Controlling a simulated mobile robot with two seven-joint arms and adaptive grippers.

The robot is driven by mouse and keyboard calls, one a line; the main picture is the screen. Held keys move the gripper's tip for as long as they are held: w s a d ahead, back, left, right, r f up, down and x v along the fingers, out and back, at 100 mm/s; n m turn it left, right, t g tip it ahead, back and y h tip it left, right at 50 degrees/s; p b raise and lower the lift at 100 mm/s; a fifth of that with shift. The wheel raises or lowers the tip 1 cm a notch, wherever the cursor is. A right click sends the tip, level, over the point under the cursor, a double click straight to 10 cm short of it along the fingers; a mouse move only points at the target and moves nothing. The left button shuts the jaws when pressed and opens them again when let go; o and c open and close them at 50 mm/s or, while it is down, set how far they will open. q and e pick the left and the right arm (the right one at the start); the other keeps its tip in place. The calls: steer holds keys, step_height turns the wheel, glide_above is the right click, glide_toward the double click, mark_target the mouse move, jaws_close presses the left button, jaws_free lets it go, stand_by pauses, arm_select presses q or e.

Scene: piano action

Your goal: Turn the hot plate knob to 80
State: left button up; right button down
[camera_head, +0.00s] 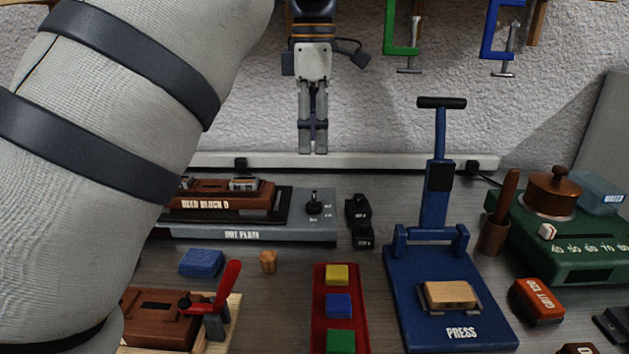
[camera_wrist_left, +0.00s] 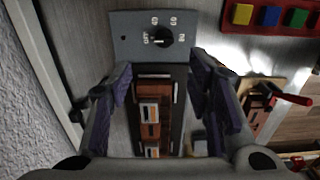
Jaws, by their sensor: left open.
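The grey hot plate (camera_head: 290,234) lies on the bench near the back, with a reed block (camera_head: 225,200) on its dark plate. Its black knob (camera_head: 316,203) is at the right end, with small white marks around it. In the left wrist view the knob (camera_wrist_left: 163,38) shows beyond the fingertips, with OFF and number marks around it. The knob's exact setting is too small to read surely. My left gripper (camera_head: 313,150) hangs pointing down, above and behind the knob, not touching it. In the left wrist view its fingers (camera_wrist_left: 162,72) are apart and empty. My right gripper is not in view.
Black weights (camera_head: 359,237) stand just right of the hot plate. A blue press (camera_head: 445,290) with a tall handle is further right. A red tray (camera_head: 321,335) of coloured blocks and a red-handled clamp (camera_head: 228,285) lie in front. The wall (camera_head: 400,110) is close behind.

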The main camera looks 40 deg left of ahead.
mark_target(314, 199)
arm_select(q)
steer(key=f, duration=1.1)
steer(key=shift+s+d+f+p, duration=0.25)
steer(key=shift+f+p, duration=0.15)
steer(key=shift+c, duration=0.6)
jaws_close()
